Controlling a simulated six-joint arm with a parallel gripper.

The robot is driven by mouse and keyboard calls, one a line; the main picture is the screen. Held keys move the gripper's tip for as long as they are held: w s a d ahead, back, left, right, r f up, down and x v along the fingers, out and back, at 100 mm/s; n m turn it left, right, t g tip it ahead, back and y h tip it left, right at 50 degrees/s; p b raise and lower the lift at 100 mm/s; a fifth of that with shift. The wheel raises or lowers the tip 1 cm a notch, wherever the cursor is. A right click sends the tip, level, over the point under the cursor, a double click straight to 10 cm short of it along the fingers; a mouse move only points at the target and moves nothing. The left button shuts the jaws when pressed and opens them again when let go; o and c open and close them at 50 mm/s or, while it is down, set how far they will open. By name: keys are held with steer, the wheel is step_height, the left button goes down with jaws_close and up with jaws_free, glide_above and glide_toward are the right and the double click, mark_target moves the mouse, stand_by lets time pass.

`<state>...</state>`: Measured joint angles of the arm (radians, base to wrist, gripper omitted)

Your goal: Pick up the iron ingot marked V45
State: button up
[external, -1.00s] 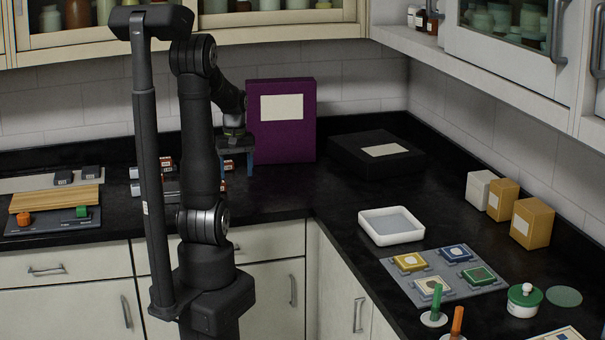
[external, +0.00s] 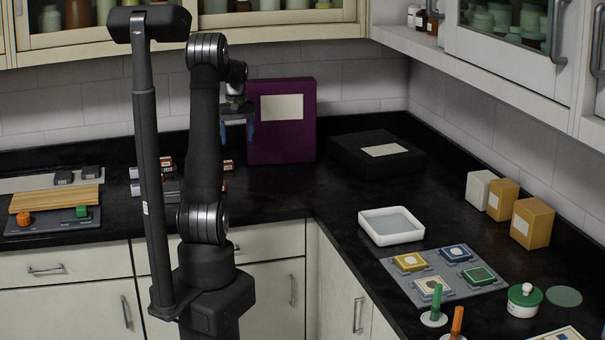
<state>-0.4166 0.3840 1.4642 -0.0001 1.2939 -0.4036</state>
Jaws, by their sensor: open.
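Small dark grey blocks (external: 64,177) with pale labels sit on a light strip at the back left of the counter. More small labelled blocks, some reddish-brown (external: 166,162), stand near a grey tray behind my arm, partly hidden by it. One reddish block (external: 228,165) shows just right of my arm. The labels are too small to read, so I cannot tell which block is V45. My gripper (external: 237,133) points down with its blue fingers apart and empty. It hangs above the back counter, left of the purple box and above the reddish block in the picture.
A purple box (external: 268,140) stands upright beside my gripper. A flat black box (external: 345,153) lies to its right. A white tray (external: 365,230), a grey board (external: 480,285) with coloured squares and several boxes occupy the right counter. A wooden block (external: 55,198) is at left.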

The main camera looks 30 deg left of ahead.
steer(key=w+a+r, duration=0.1)
steer(key=w+a, duration=1.2)
steer(key=a, duration=0.1)
glide_above(227, 162)
steer(key=f, duration=1.2)
steer(key=shift+d, duration=0.25)
steer(key=shift+a+f, duration=0.2)
steer(key=shift+f, duration=1.15)
steer(key=shift+a+f, duration=0.2)
steer(key=shift+f, duration=1.15)
steer(key=c, duration=1.1)
steer(key=shift+r, duration=0.1)
steer(key=shift+c, duration=1.3)
steer(key=shift+r, duration=0.1)
